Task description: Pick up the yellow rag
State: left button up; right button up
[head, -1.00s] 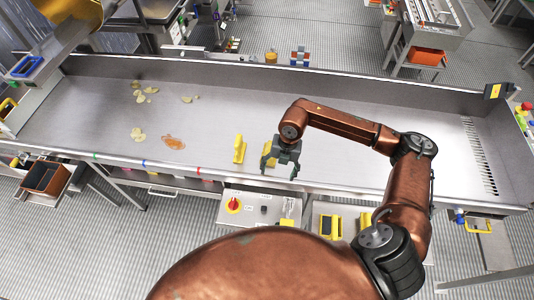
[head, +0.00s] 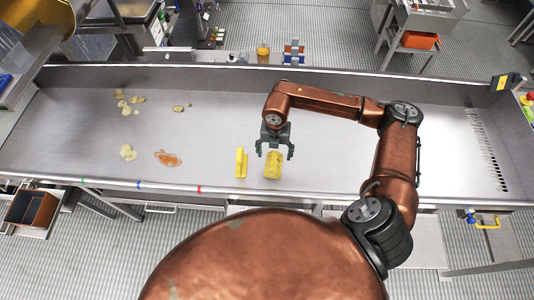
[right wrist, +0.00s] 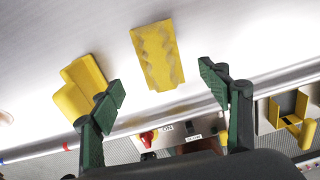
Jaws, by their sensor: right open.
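The yellow rag (head: 273,164) lies flat on the metal conveyor tray (head: 330,165), near its front edge. In the right wrist view the rag (right wrist: 157,55) is a crumpled yellow rectangle with grey smudges, seen between and beyond the open fingers. My left gripper is not in view.
Pale chip piles (head: 128,153) and an orange-brown spill (head: 168,158) lie on the tray's left side. The tray has raised walls. A control box with a red knob (right wrist: 148,138) and a yellow holder (right wrist: 291,113) sit at the front edge. The tray's right part is clear.

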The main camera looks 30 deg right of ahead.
aim_at(274, 161)
jog(key=shift+w+f, duration=0.15)
jog(key=shift+f, duration=0.5)
notch_tip(274, 161, down, 3)
jog(key=shift+f+p, duration=0.1)
jog(key=shift+p, duration=0.4)
jog(key=shift+f, duration=1.55)
jog(key=shift+c, duration=1.3)
jog(key=c, duration=0.5)
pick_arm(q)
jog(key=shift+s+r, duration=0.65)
pick_arm(e)
jog(key=c, duration=0.5)
